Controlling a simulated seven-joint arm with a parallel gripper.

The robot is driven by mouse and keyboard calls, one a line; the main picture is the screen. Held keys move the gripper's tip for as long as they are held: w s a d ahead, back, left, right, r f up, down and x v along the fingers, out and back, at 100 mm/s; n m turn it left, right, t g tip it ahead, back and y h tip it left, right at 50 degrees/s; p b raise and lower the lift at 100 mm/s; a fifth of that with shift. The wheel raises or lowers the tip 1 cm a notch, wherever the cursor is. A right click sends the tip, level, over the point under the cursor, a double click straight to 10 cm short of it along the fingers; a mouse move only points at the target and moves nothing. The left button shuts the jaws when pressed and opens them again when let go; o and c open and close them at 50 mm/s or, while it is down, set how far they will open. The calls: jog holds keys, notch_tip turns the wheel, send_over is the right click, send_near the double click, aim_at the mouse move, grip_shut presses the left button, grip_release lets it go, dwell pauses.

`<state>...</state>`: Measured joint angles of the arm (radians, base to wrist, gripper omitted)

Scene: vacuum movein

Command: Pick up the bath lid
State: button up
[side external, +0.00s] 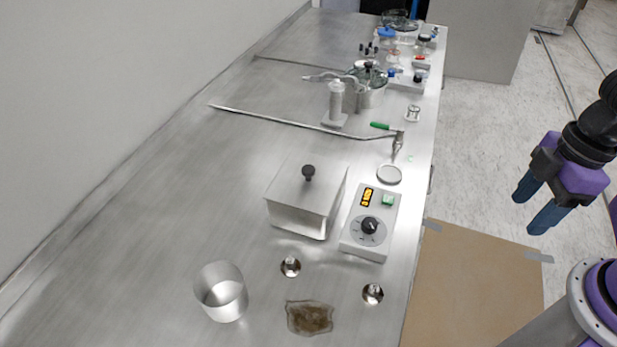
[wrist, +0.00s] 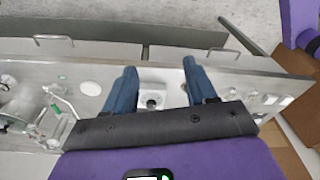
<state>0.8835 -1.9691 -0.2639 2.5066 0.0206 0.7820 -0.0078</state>
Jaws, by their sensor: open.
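The bath (side external: 297,218) is a square steel box on the metal bench in the side view. Its flat steel bath lid (side external: 291,187) has a black knob (side external: 308,172) on top and sits on the box. My gripper (side external: 533,208) is open and empty, with blue fingers pointing down. It is off to the right of the bench, over the floor side, well apart from the lid. In the wrist view my open gripper (wrist: 160,68) frames the control box (wrist: 152,88) between its fingers. I cannot make out the lid there; my gripper body covers that area.
The control box (side external: 370,222) stands just right of the bath. A steel beaker (side external: 221,290), a brown patch (side external: 310,317) and two small metal pieces (side external: 290,266) (side external: 372,293) are in front. A long rod (side external: 270,116) and glassware lie behind. Bench left of the bath is clear.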

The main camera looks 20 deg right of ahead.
jog(key=w+a+f+m+t+y, duration=0.25)
jog(key=w+a+y, duration=0.25)
jog(key=w+a, duration=0.45)
jog(key=t+y, duration=0.2)
jog(key=t, duration=0.4)
send_near(308, 168)
jog(key=shift+w+a+f+m, duration=0.45)
jog(key=shift+w+a+f, duration=0.35)
jog(key=shift+a+f, duration=0.15)
jog(key=shift+x, duration=2.7)
jog(key=shift+w+r, duration=0.1)
jog(key=shift+r, duration=0.05)
grip_shut()
